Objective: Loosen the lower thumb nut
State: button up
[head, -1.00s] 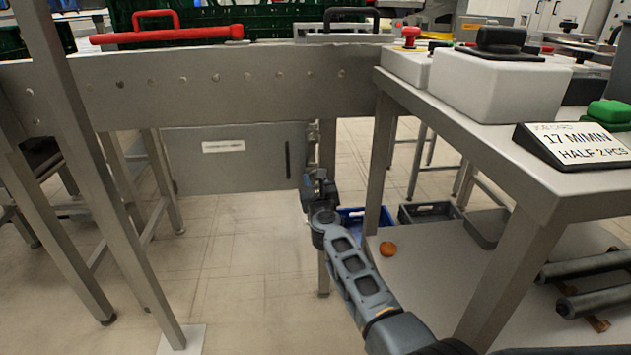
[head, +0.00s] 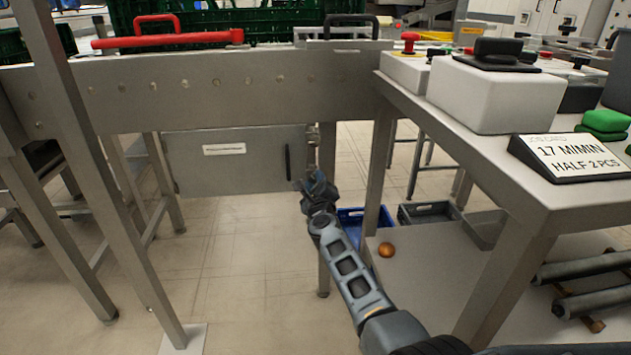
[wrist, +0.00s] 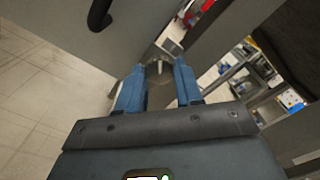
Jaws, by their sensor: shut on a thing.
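My gripper (head: 313,181) is low beside the right edge of the grey hinged-looking panel (head: 240,175) under the conveyor. In the wrist view its two blue fingers (wrist: 158,78) stand on either side of a small pale metal piece, the lower thumb nut (wrist: 158,67), and are shut on it. The fingers hide most of the nut, and its thread cannot be made out. In the head view the gripper covers the nut. A small fitting (head: 312,135) shows higher on the panel's right edge, too small to make out clearly.
A dark handle (head: 288,162) is on the panel. A steel table (head: 480,160) with a white control box (head: 490,98) stands to the right, its leg close to my arm. A blue crate (head: 350,220) and an orange ball-like thing (head: 386,250) lie low behind my arm.

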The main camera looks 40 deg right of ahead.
jog(key=n+p, duration=0.1)
jog(key=n, duration=0.4)
jog(key=shift+n, duration=0.3)
jog(key=n+p, duration=0.1)
jog(key=n, duration=0.3)
jog(key=shift+n, duration=0.3)
jog(key=shift+f+n, duration=0.1)
jog(key=shift+n, duration=0.2)
jog(key=o, duration=1)
jog(key=shift+o, duration=0.2)
jog(key=p+v, duration=0.4)
jog(key=v, duration=0.3)
jog(key=shift+s+a+p, duration=0.25)
jog(key=shift+s+p, duration=0.05)
jog(key=shift+p, duration=0.05)
